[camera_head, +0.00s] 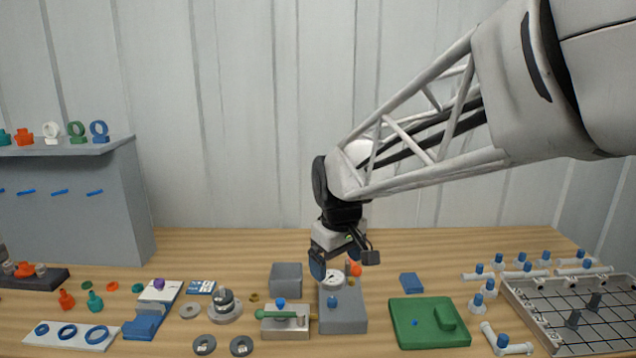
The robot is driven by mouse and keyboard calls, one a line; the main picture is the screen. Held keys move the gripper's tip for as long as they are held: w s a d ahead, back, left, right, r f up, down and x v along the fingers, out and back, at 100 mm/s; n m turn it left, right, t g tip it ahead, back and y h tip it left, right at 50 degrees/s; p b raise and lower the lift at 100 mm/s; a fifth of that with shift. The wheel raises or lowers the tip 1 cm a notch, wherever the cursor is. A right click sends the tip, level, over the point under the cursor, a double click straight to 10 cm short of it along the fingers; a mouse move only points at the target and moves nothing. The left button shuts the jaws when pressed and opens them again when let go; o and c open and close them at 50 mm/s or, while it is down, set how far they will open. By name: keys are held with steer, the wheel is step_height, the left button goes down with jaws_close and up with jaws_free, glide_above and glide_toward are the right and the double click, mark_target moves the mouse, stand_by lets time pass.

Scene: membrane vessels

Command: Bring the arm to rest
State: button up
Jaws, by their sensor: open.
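My gripper (336,268) hangs at the end of my arm near the middle of the wooden table. It points down and its fingers are apart, just above and behind a grey block with a round white gauge (334,281). An orange-red knob (355,268) shows beside the right finger. I see nothing held between the fingers, though the gauge and the wrist hide part of that space. I cannot tell whether a finger touches the gauge block.
A green plate (428,322) lies right of the gauge block. A grid frame (590,305) and white fittings with blue caps fill the right side. A grey shelf unit (75,205) stands at left. Small parts and grey rings (204,344) lie between. Space above the table is clear.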

steer(key=s+d+f+m, duration=0.1)
steer(key=s+d+m, duration=0.3)
steer(key=s+d, duration=0.3)
steer(key=s+d+f+m+t, duration=0.1)
steer(key=s+d, duration=0.6)
steer(key=s, duration=1)
steer(key=f+m, duration=0.1)
steer(key=m, duration=0.1)
steer(key=shift+s+d+m, duration=0.15)
steer(key=shift+d+m, duration=0.2)
steer(key=shift+m, duration=0.05)
